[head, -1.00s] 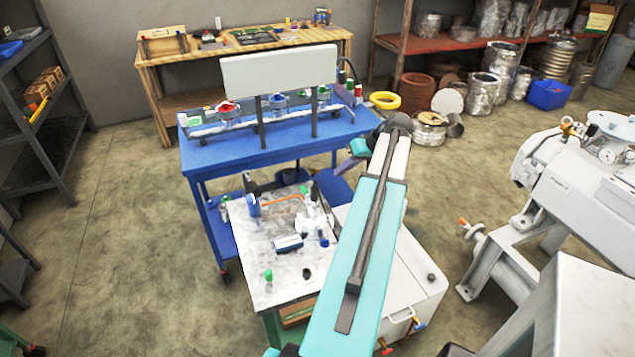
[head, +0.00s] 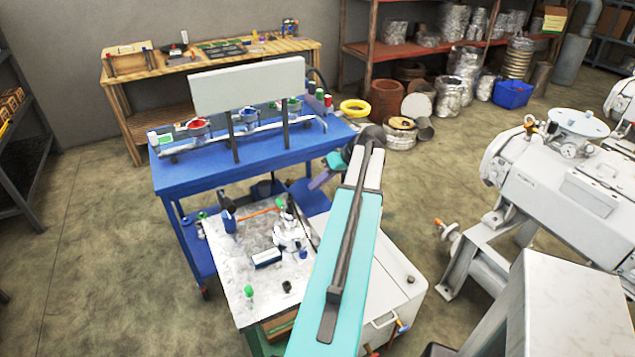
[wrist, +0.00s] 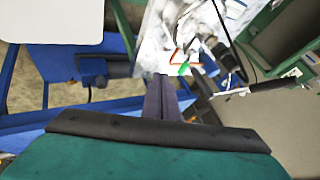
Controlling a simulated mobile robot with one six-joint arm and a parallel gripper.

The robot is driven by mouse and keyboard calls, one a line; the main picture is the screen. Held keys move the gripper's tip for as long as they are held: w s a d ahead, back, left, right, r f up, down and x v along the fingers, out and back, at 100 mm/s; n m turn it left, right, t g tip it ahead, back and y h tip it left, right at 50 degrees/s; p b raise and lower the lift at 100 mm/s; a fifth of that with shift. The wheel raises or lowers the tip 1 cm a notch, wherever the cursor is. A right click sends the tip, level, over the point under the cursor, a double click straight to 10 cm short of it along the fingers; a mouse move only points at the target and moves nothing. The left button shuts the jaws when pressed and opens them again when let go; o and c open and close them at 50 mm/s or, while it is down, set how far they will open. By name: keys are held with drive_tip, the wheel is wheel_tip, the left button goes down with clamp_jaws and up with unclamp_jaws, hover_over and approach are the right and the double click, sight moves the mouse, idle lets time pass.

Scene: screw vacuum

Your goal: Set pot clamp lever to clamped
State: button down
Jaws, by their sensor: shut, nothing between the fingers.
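I cannot make out for sure which part is the pot clamp lever. An orange bar (head: 260,212) lies across the back of the marble-topped bench (head: 235,262), between a dark blue upright part (head: 229,218) and a white fitting (head: 292,232). A small orange and green part (wrist: 183,69) shows just past the fingertips in the wrist view, but I cannot tell what it is. My gripper (wrist: 163,82) is shut and empty, its dark purple fingers side by side. In the head view my gripper (head: 318,181) is above the gap between the bench and the blue cart, partly behind my arm.
A large white machine (head: 560,185) stands at the right. A wooden workbench (head: 225,55) and red shelves (head: 425,50) line the back. Floor is clear at left.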

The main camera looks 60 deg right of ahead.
sight(281, 206)
drive_tip(key=p+x, duration=0.3)
drive_tip(key=x, duration=0.5)
drive_tip(key=shift+w+a+f, duration=0.1)
drive_tip(key=shift+w+f, duration=0.05)
drive_tip(key=shift+w+a+r+p, duration=0.2)
drive_tip(key=shift+w+a+p, duration=0.05)
drive_tip(key=shift+a, duration=0.2)
drive_tip(key=shift+w+a+r+p, duration=0.2)
drive_tip(key=shift+w+a+p, duration=0.05)
drive_tip(key=shift+a, duration=0.15)
drive_tip(key=shift+w+a+p, duration=0.4)
drive_tip(key=shift+w+a, duration=0.15)
drive_tip(key=shift+a, duration=0.15)
drive_tip(key=shift+d, duration=0.35)
drive_tip(key=shift+a, duration=0.2)
drive_tip(key=shift+s, duration=0.1)
